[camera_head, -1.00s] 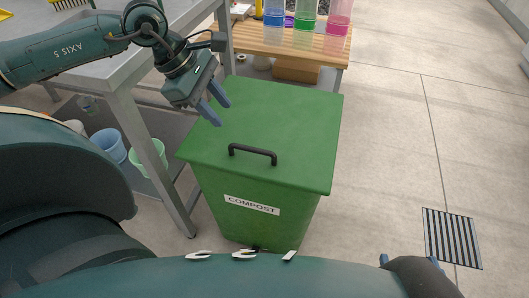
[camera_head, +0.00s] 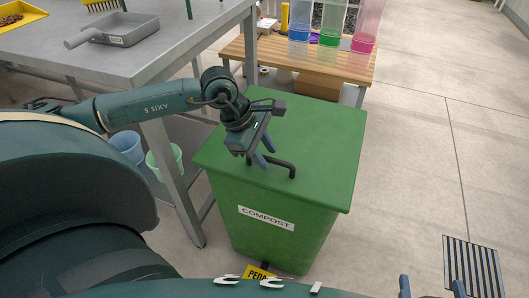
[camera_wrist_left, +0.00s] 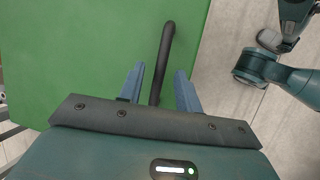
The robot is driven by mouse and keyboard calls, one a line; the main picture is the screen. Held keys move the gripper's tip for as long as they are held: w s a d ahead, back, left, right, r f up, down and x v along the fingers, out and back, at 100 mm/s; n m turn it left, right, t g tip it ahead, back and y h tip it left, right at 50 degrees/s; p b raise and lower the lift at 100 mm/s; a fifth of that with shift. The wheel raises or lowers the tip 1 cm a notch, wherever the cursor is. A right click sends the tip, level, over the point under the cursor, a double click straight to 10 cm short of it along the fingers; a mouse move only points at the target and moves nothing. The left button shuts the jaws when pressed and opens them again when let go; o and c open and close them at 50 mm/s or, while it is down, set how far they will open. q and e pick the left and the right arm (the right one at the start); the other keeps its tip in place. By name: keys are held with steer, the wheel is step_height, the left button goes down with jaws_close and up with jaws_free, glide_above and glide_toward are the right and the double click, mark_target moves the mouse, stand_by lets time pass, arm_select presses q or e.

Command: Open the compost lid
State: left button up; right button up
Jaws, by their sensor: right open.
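The green compost bin (camera_head: 250,238) stands on the floor, with a white COMPOST label on its front. Its green lid (camera_head: 320,150) is down on the bin. The black bar handle (camera_head: 285,165) is on the lid near the front edge. My left gripper (camera_head: 266,160) is over the handle with its fingers apart. In the left wrist view, the handle (camera_wrist_left: 162,62) runs between the two open blue fingers (camera_wrist_left: 160,85), with gaps on both sides. My right gripper (camera_head: 431,283) is open at the bottom right edge, away from the bin; only its fingertips show.
A grey metal table (camera_head: 170,50) with a dustpan (camera_head: 115,28) stands left of the bin. A wooden bench (camera_head: 340,62) with coloured clear containers is behind. A yellow pedal label (camera_head: 257,272) shows at the bin's foot. Open floor with a drain grate (camera_head: 472,268) lies right.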

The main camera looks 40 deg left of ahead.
arm_select(q)
steer(key=shift+c, duration=0.2)
jaws_close()
stand_by(0.4)
